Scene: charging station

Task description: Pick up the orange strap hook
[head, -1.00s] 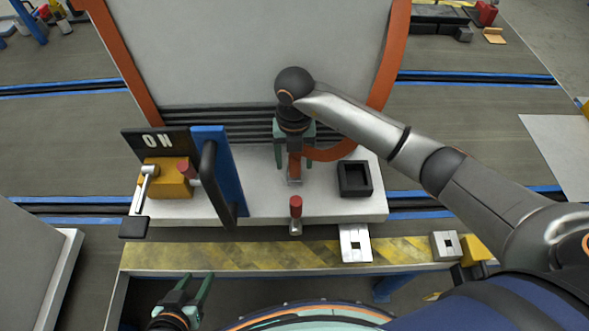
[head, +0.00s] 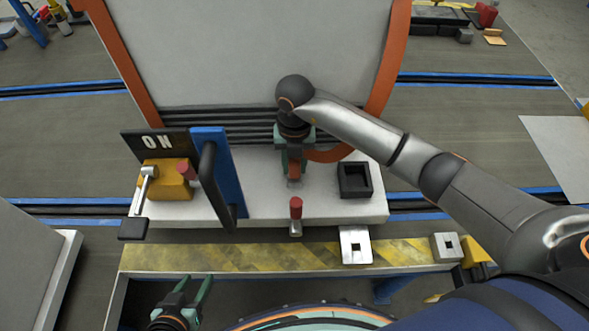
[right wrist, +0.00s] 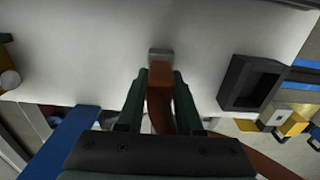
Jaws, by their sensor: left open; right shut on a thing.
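The orange strap hook (head: 296,170) hangs over the white ledge at the end of the curved orange strap (head: 330,155). It also shows in the right wrist view (right wrist: 160,78), between the two green fingers, with a small grey metal piece (right wrist: 160,54) at its far end. My right gripper (head: 292,165) points down from above and is shut on the orange strap hook. I cannot tell whether the metal piece touches the ledge. My left gripper (head: 198,286) is open and empty, low at the front left, below the striped bench edge.
The white ledge (head: 265,200) carries a black square socket (head: 355,179), a red-topped lever (head: 296,210), a blue panel with a black handle (head: 215,180), a yellow block (head: 168,182) and a black ON sign (head: 155,142). The yellow striped bench (head: 240,256) runs in front.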

